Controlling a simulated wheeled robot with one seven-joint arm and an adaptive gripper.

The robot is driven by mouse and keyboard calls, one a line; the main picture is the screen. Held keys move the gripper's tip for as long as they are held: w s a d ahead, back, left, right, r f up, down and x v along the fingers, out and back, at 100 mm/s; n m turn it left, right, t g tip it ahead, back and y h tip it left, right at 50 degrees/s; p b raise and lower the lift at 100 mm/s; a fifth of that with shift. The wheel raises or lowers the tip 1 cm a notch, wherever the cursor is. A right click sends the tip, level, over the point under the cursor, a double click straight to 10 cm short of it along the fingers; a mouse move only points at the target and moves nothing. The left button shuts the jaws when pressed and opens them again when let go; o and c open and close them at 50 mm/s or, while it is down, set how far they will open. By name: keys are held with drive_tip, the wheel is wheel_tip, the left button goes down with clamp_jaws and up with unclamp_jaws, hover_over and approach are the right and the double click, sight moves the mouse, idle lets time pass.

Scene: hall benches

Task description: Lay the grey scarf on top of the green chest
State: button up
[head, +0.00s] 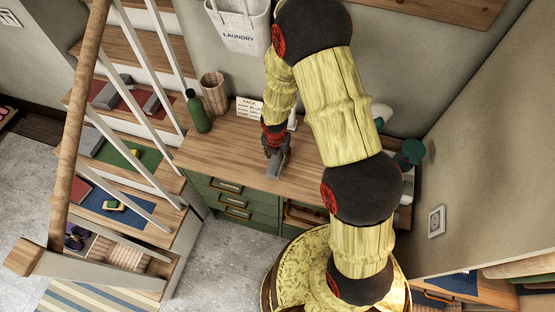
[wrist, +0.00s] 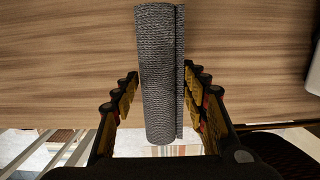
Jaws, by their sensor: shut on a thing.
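The grey scarf (wrist: 160,75) is a rolled knitted bundle between the fingers of my gripper (wrist: 158,95) in the wrist view. In the head view my gripper (head: 274,148) points down, shut on the scarf (head: 278,164), in front of the wooden top of the green chest. The green chest (head: 232,192) has green drawers with brass-like handles and a brown wood top (head: 230,150). In the wrist view the wood top lies behind the scarf, whose lower end reaches past the wood's edge. I cannot tell whether the scarf touches the top.
On the top stand a green bottle (head: 198,112), a woven basket (head: 214,93) and a small lettered card (head: 249,107). A laundry bag (head: 240,24) hangs above. Stairs with a wooden rail (head: 78,120) rise at left. A teal object (head: 408,154) is at the right end.

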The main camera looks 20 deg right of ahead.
sight(277, 159)
drive_tip(key=shift+w+d+f, duration=0.1)
drive_tip(key=shift+w+f, duration=0.2)
drive_tip(key=shift+f, duration=0.25)
drive_tip(key=shift+f+b, duration=0.65)
drive_tip(key=shift+f, duration=0.65)
drive_tip(key=shift+f, duration=0.2)
drive_tip(key=o, duration=1.2)
drive_tip(key=shift+r, duration=0.15)
